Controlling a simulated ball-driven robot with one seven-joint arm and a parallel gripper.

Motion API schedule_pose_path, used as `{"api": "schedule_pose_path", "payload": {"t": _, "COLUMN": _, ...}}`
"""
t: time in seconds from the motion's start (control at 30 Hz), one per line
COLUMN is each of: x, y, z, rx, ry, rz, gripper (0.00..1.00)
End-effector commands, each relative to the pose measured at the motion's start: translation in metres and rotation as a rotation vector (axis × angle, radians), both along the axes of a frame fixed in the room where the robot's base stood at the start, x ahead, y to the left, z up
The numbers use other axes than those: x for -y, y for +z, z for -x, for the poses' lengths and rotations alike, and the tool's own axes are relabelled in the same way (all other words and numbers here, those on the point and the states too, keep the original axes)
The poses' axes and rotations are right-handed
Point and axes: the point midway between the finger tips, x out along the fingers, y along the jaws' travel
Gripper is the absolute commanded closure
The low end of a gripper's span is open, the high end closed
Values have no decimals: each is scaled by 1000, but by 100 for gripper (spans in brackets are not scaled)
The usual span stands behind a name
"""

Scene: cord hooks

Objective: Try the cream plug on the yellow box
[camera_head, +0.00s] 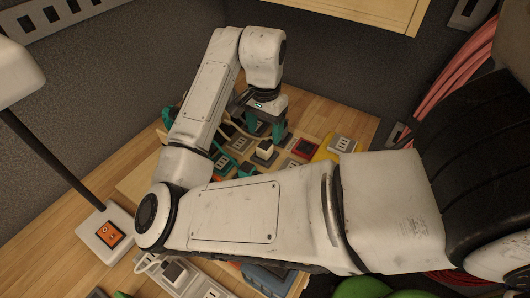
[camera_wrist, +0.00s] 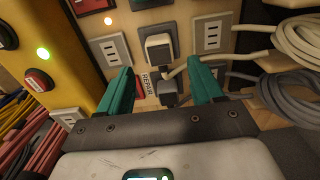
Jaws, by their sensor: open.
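The cream plug (camera_wrist: 158,46) sits on a dark socket plate in the wrist view, just beyond my fingertips; it is also the pale block in the head view (camera_head: 264,147). My gripper (camera_wrist: 162,78) is open, its teal fingers apart with nothing clasped. In the head view my gripper (camera_head: 265,127) is above the board, close to the plug. A dark grey plug (camera_wrist: 168,90) lies between the fingers, nearer than the cream one. The yellow box (camera_wrist: 50,52) is at the left of the wrist view, with a lit green lamp and red button. In the head view the yellow box (camera_head: 326,150) is partly hidden by my arm.
Coiled cream cord (camera_wrist: 300,40) and grey cord (camera_wrist: 292,95) hang at the right of the wrist view. A small label (camera_wrist: 146,83) is beside the grey plug. White outlet plates (camera_wrist: 112,48) flank the cream plug. Red cables (camera_wrist: 35,150) lie at lower left.

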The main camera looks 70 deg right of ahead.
Motion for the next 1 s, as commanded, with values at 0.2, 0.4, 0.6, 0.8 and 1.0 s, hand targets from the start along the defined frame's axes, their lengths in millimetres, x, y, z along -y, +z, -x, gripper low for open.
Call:
{"api": "schedule_pose_path", "payload": {"t": 0.2, "x": 0, "y": -36, "z": 0, "rx": 0, "ry": 1, "rz": 0, "gripper": 34}}
{"api": "schedule_pose_path", "payload": {"t": 0.4, "x": 0, "y": -59, "z": 0, "rx": -2, "ry": 2, "rz": 0, "gripper": 34}}
{"api": "schedule_pose_path", "payload": {"t": 0.6, "x": 0, "y": -70, "z": 0, "rx": 0, "ry": 0, "rz": 1, "gripper": 34}}
{"api": "schedule_pose_path", "payload": {"t": 0.8, "x": 0, "y": -71, "z": 0, "rx": 0, "ry": 0, "rz": 1, "gripper": 34}}
{"api": "schedule_pose_path", "payload": {"t": 1.0, "x": 0, "y": -71, "z": 0, "rx": 0, "ry": 0, "rz": 1, "gripper": 34}}
